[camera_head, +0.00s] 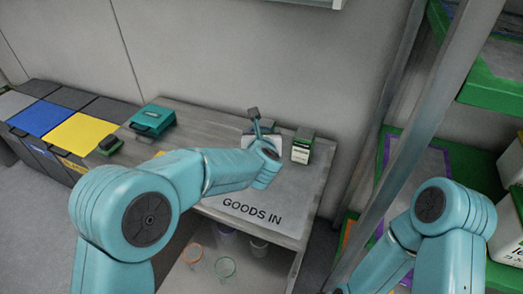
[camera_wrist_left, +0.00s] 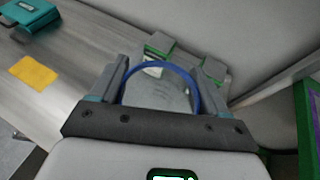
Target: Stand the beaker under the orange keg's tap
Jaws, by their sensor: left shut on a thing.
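In the left wrist view, a clear vessel with a blue rim (camera_wrist_left: 187,74), apparently the beaker, sits between the fingers of my left gripper (camera_wrist_left: 166,78), which is shut on it. Its lower part is hard to make out. In the head view my left gripper (camera_head: 262,141) is over the back of the goods-in table, mostly hidden by my wrist, and the beaker cannot be made out there. My right arm shows at the right, but its gripper is out of view. No orange keg or tap is visible.
Green-and-white boxes (camera_head: 302,148) stand at the back of the grey table (camera_head: 300,213). A teal case (camera_head: 153,121) and a dark item (camera_head: 110,145) are at its left. Several rimmed containers are below. A green-shelved rack (camera_head: 405,140) stands right. The table front is clear.

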